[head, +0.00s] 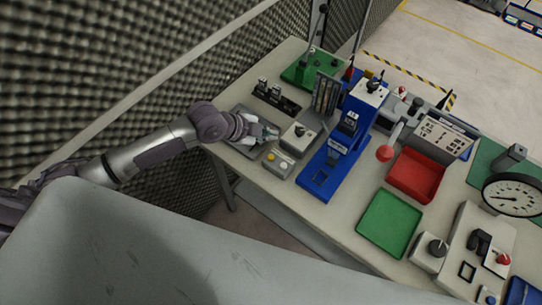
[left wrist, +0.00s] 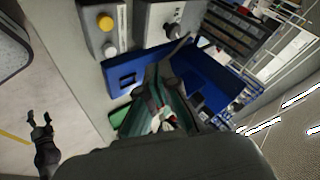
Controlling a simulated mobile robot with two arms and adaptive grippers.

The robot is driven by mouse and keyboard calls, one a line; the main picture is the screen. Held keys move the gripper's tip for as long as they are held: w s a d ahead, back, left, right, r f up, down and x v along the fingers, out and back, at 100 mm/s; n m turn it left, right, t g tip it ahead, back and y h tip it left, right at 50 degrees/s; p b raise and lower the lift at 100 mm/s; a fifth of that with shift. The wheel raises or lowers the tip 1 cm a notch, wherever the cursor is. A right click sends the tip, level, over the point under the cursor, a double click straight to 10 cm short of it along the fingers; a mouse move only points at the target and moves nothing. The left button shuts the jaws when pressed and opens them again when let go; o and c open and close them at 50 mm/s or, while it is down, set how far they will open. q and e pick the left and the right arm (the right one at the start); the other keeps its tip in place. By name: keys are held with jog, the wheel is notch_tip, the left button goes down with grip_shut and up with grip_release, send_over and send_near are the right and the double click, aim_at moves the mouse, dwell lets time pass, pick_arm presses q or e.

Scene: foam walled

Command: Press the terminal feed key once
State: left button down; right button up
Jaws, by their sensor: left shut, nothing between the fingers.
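A small grey box (head: 278,163) with a yellow and a white button sits near the front edge of the bench; no readable label shows which key is the terminal feed key. Its buttons also show at the upper left of the left wrist view (left wrist: 107,36). Beside it is a grey box with a black knob (head: 300,138). A blue press-like machine (head: 335,155) stands to their right. My left gripper (head: 272,133) is shut and empty, just left of the knob box and behind the button box. Its fingers (left wrist: 170,95) show dark in the wrist view.
A red bin (head: 416,176), a green tray (head: 390,223) and a dial gauge (head: 513,196) lie to the right. A red-ball lever (head: 385,153) sticks up beside the blue machine. A black fixture (head: 276,98) and a green base (head: 310,68) stand farther back. A foam wall borders the left.

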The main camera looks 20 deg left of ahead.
pick_arm(q)
jog(key=b, duration=0.6)
send_over(269, 158)
notch_tip(269, 158, down, 7)
jog(key=shift+w, duration=0.1)
jog(key=shift+f+b, duration=0.3)
jog(key=shift+f, duration=0.4)
dwell(0.4)
jog(key=shift+f, duration=0.35)
